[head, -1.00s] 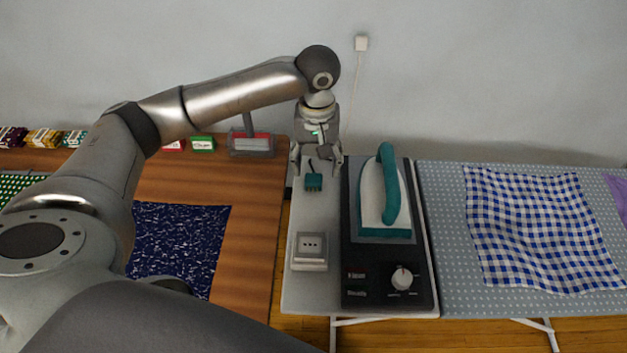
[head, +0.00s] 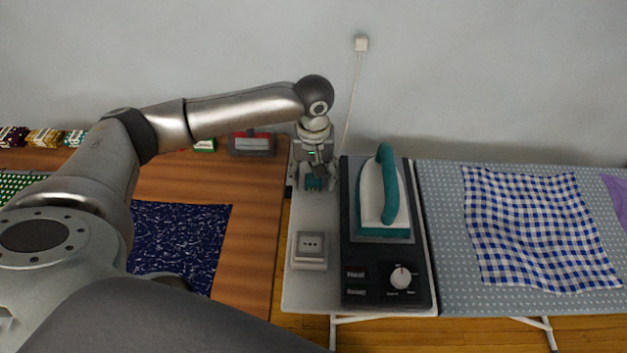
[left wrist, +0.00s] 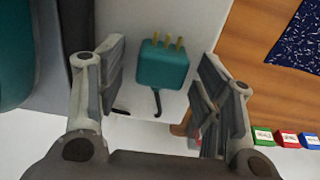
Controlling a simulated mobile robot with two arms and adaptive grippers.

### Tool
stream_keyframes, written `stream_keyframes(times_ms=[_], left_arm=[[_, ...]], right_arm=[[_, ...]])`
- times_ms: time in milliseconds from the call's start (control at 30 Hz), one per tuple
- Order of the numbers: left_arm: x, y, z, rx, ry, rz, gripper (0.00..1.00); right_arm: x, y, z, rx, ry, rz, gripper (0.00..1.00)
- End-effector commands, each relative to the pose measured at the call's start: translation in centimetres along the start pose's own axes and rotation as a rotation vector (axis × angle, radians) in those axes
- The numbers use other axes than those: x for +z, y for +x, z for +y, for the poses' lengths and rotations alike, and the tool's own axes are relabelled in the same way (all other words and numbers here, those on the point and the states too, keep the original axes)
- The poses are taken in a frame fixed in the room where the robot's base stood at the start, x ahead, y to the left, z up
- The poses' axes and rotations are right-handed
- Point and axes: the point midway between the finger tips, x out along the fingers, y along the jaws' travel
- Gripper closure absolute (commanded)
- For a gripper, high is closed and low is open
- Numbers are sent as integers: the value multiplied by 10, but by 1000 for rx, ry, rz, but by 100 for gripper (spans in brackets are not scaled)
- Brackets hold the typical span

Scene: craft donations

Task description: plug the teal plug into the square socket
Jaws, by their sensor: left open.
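The teal plug (head: 313,184) lies on the light board left of the iron. In the left wrist view the teal plug (left wrist: 163,64) shows several brass prongs and a short dark cord. My left gripper (head: 313,187) is open, its fingers on either side of the plug. In the left wrist view the left gripper (left wrist: 160,95) has a gap between each finger and the plug. The square socket (head: 310,246) is a pale box with dark holes, in front of the plug on the same board. My right gripper is not in view.
A teal and white iron (head: 380,195) stands on a black base (head: 385,292) with a knob, close to the right. A brown table (head: 248,225) with dark blue cloth (head: 180,235) lies left. Blue checked cloth (head: 540,230) lies far right.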

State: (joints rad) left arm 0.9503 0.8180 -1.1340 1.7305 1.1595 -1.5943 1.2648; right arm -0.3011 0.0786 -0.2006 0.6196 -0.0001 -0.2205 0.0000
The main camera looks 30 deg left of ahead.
Motion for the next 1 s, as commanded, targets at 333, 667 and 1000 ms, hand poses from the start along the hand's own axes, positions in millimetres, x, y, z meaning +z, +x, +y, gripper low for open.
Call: stream_keyframes(times_ms=[333,667,1000], left_arm=[[0,0,0,0,0,0,82],[0,-2,0,0,0,0,86],[6,-39,3,4,5,1,86]], right_arm=[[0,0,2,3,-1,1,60],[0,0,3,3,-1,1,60],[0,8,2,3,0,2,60]])
